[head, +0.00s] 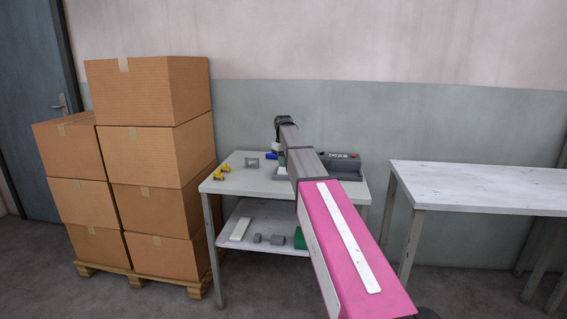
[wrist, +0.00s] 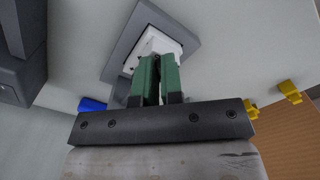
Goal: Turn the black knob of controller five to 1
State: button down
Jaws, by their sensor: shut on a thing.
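In the wrist view a white controller (wrist: 165,40) sits in a square grey frame (wrist: 152,13) on the light table top. My gripper (wrist: 158,62) has green fingers brought close together over the face of the controller. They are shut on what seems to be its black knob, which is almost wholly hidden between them. The knob's pointer and the scale cannot be read. In the head view my arm covers the gripper and most of the controller. No number five is legible.
The work table (head: 240,184) also bears yellow pieces (head: 223,169), a grey bracket (head: 252,163), a blue piece (head: 271,156) and a dark grey box (head: 343,167). Stacked cartons (head: 155,155) stand at left. A bare table (head: 480,184) is at right.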

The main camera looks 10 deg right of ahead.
jog(key=shift+n, duration=0.7)
jog(key=n, duration=0.3)
jog(key=shift+w+d, duration=0.1)
jog(key=shift+w+n, duration=0.1)
jog(key=shift+n, duration=2.1)
jog(key=c, duration=1.5)
grip_release()
jog(key=shift+r, duration=0.1)
notch_tip(320, 180, up, 11)
jog(key=shift+f, duration=0.2)
